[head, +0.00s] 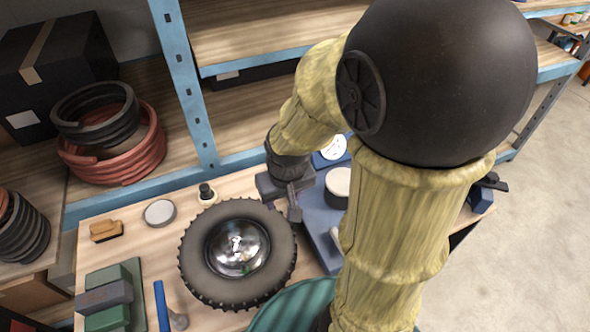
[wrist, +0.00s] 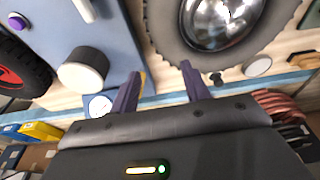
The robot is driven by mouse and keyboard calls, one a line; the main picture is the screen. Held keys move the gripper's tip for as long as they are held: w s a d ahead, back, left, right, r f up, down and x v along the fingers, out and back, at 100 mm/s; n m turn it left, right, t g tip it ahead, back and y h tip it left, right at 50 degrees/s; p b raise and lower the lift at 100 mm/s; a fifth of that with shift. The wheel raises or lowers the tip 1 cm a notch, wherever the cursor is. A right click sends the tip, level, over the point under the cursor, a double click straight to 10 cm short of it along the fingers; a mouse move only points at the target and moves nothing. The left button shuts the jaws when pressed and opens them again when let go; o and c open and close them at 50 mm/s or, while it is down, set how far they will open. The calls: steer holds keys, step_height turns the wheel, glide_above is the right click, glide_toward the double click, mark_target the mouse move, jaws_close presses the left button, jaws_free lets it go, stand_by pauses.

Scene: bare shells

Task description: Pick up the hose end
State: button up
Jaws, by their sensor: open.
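My gripper (head: 291,200) is over the workbench, just right of the wheel. In the wrist view its two dark purple fingers (wrist: 160,84) are apart, with nothing between them but bench top and the blue shelf edge beyond. Coiled hoses lie on the lower shelf at the left: a black coil (head: 93,116) on top of a red coil (head: 140,150). The red coil also shows at the right of the wrist view (wrist: 281,104), partly behind my gripper. My gripper is well apart from both coils. I cannot make out which part is the hose end.
A blue scale-like plate (head: 320,230), white-topped round tins (head: 160,212), a brush (head: 106,230) and a blue-handled hammer (head: 162,305) lie around. A blue shelf post (head: 183,80) rises behind.

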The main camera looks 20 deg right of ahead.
steer(key=w+d+r+g, duration=0.1)
steer(key=w+d, duration=0.5)
steer(key=w, duration=0.3)
steer(key=w+d+r+g, duration=0.1)
steer(key=w+d+r, duration=0.1)
steer(key=w+d, duration=0.3)
steer(key=w, duration=0.4)
steer(key=shift+w+d+r+g, duration=0.15)
steer(key=shift+w+d+g, duration=0.15)
steer(key=shift+d, duration=0.1)
step_height(320, 180, down, 12)
steer(key=p, duration=0.3)
steer(key=shift+p, duration=0.3)
